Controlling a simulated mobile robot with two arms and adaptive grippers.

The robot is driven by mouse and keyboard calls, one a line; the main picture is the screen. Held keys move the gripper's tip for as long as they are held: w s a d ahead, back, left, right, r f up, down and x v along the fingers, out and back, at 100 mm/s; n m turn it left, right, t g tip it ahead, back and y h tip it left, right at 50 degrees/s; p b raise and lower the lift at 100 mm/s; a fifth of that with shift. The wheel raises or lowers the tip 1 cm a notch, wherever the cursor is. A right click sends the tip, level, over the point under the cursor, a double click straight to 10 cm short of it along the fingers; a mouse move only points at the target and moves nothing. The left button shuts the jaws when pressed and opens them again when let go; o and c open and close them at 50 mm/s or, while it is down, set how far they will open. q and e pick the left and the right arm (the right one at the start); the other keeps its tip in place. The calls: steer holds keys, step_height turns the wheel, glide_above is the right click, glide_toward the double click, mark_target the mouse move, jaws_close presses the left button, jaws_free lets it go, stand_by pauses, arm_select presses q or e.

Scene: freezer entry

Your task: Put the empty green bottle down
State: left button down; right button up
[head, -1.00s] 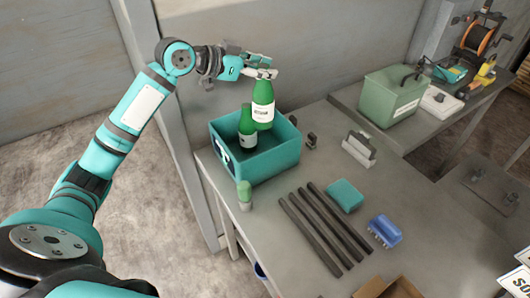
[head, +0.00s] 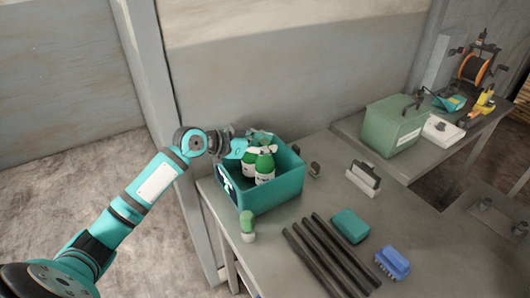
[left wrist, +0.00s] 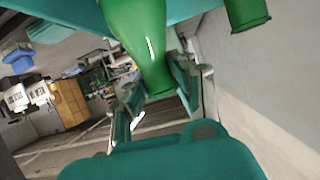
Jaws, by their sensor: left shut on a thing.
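My left gripper (head: 262,146) is at the teal crate (head: 275,194) on the table, its fingers shut around the neck of a green bottle (head: 265,172) with a white label. This bottle is upright and down inside the crate; whether its base touches the crate floor is hidden by the front wall. A second green bottle (head: 247,166) stands in the crate just left of it. In the left wrist view the held bottle (left wrist: 145,40) runs between the fingers (left wrist: 160,88), and the other bottle (left wrist: 247,12) shows at the top right. My right gripper is not in view.
A small green-and-white bottle (head: 247,226) stands in front of the crate. A green box (head: 392,125) stands farther back.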

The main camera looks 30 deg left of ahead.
arm_select(q)
step_height(320, 180, down, 3)
steer(key=shift+d+r, duration=0.1)
steer(key=shift+r, duration=0.1)
steer(key=shift+f, duration=0.2)
steer(key=c, duration=1.1)
jaws_free()
steer(key=shift+b+v, duration=1.65)
steer(key=shift+v, duration=4.4)
steer(key=shift+r, duration=0.1)
